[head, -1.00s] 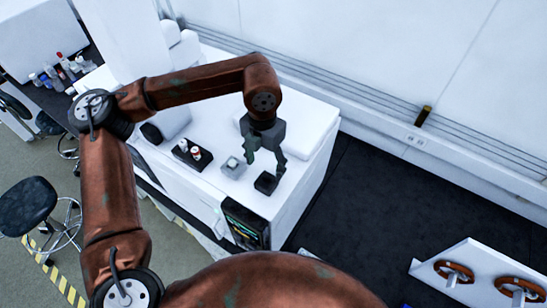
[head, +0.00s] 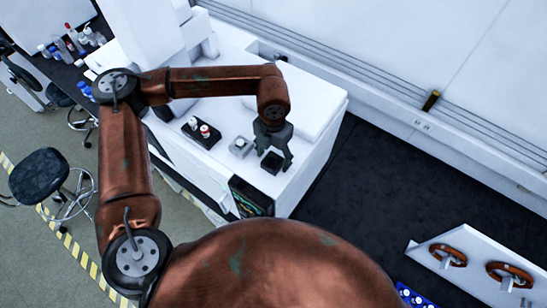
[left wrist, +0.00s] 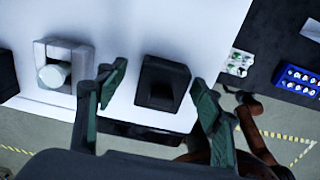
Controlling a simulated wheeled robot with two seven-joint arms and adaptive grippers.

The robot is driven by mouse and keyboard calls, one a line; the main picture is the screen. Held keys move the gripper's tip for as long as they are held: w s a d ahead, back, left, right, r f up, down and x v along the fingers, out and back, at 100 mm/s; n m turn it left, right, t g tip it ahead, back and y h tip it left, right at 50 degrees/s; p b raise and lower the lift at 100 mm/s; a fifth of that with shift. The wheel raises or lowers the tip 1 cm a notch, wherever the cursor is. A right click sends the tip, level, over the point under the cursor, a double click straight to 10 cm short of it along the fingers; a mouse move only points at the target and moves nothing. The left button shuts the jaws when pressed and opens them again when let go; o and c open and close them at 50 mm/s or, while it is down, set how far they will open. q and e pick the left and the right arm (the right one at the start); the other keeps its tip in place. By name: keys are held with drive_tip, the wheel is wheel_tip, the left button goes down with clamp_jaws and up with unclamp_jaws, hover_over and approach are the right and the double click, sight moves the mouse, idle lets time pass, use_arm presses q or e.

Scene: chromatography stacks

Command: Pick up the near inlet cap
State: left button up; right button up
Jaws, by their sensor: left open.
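My left gripper (head: 275,160) is open and points down at the front of the white bench. A small black square block (head: 271,161) is below and between its fingers; the left wrist view also shows this block (left wrist: 163,83) between the two fingers, not gripped. A grey square holder (head: 240,146) stands left of it; in the left wrist view a pale round piece (left wrist: 54,75) sits on this holder. Further left a black tray (head: 210,142) holds two small white and red caps (head: 205,131). I cannot tell which piece is the near inlet cap. My right gripper is not in view.
A dark display panel (head: 250,197) is on the bench's front face. A white raised box (head: 308,105) stands behind the gripper. A white rack with brown rings (head: 447,253) is at the lower right. A black stool (head: 40,176) stands at the left.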

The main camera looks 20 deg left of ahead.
use_arm(q)
drive_tip(key=shift+s+r, duration=0.1)
drive_tip(key=shift+s, duration=0.3)
drive_tip(key=shift+c, duration=0.3)
drive_tip(key=shift+s+r, duration=0.15)
drive_tip(key=shift+s, duration=0.2)
drive_tip(key=shift+c, duration=0.6)
drive_tip(key=shift+w, duration=0.2)
drive_tip(key=c, duration=0.3)
drive_tip(key=shift+w+f, duration=0.2)
drive_tip(key=shift+w, duration=0.05)
drive_tip(key=shift+c, duration=0.9)
drive_tip(key=shift+s+r, duration=0.15)
drive_tip(key=shift+s, duration=0.15)
drive_tip(key=c, duration=0.5)
drive_tip(key=shift+w, duration=0.1)
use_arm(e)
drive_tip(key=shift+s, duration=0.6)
use_arm(q)
drive_tip(key=shift+w, duration=0.1)
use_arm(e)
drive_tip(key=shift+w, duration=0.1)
